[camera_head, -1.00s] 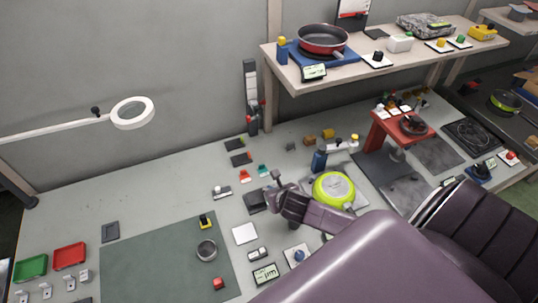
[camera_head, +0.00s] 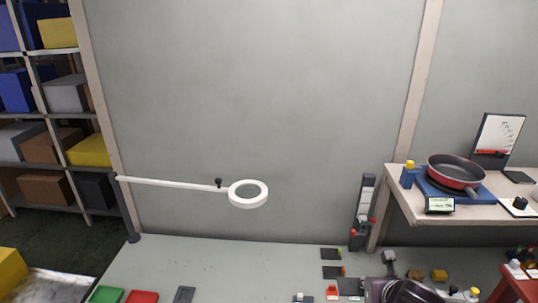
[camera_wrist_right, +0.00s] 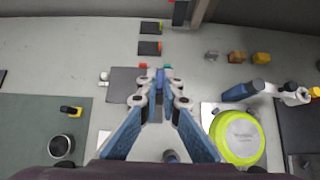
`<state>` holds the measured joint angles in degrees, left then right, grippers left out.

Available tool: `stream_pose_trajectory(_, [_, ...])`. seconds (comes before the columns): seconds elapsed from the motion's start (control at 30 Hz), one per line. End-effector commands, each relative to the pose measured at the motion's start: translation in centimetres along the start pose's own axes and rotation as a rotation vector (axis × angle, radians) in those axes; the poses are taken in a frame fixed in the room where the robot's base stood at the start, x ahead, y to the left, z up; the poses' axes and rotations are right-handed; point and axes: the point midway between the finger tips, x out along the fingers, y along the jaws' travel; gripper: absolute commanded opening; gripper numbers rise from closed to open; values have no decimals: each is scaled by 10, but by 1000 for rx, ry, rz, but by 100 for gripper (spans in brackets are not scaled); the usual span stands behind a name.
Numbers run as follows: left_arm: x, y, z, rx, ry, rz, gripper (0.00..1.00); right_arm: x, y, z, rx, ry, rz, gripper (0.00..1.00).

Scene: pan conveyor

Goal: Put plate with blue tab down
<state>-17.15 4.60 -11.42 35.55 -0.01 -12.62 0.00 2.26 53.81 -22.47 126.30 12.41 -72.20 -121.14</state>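My right gripper (camera_wrist_right: 162,88) has its fingertips closed around a small blue tab at the middle of the right wrist view. The tab joins the right side of a dark flat plate (camera_wrist_right: 125,86), which lies left of the fingers. The plate also shows at the bottom of the head view (camera_head: 350,287), beside my right gripper. It appears held above the grey table (camera_head: 230,262); its exact height I cannot tell. Two similar dark plates lie farther back, one with a green tab (camera_wrist_right: 150,27) and one with an orange-red tab (camera_wrist_right: 149,48). My left gripper is not in view.
A lime-green pan (camera_wrist_right: 238,136) lies right of my gripper, with a blue-and-white handled device (camera_wrist_right: 262,90) behind it. A dark green mat (camera_wrist_right: 35,130) with a round metal cup (camera_wrist_right: 60,147) is at left. A shelf with a red pan (camera_head: 455,172) stands back right.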

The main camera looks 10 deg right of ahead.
Motion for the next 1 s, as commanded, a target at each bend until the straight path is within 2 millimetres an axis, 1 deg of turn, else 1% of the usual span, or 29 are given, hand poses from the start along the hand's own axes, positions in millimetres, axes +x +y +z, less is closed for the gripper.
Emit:
stream_pose_trajectory(0.17, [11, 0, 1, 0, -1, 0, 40, 0, 16, 10, 2, -7, 7, 0])
stream_pose_trajectory(0.33, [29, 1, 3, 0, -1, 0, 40, -5, 44, 27, -6, -11, 16, 0])
stream_pose_trajectory(0.47, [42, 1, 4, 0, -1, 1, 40, -14, 67, 41, -21, -12, 30, 0])
stream_pose_trajectory(0.67, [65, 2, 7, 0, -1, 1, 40, -35, 98, 58, -56, -12, 61, 0])
stream_pose_trajectory(0.8, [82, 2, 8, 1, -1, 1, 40, -54, 118, 66, -87, -12, 91, 0])
stream_pose_trajectory(1.0, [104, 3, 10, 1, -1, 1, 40, -85, 136, 73, -132, -10, 134, 0])
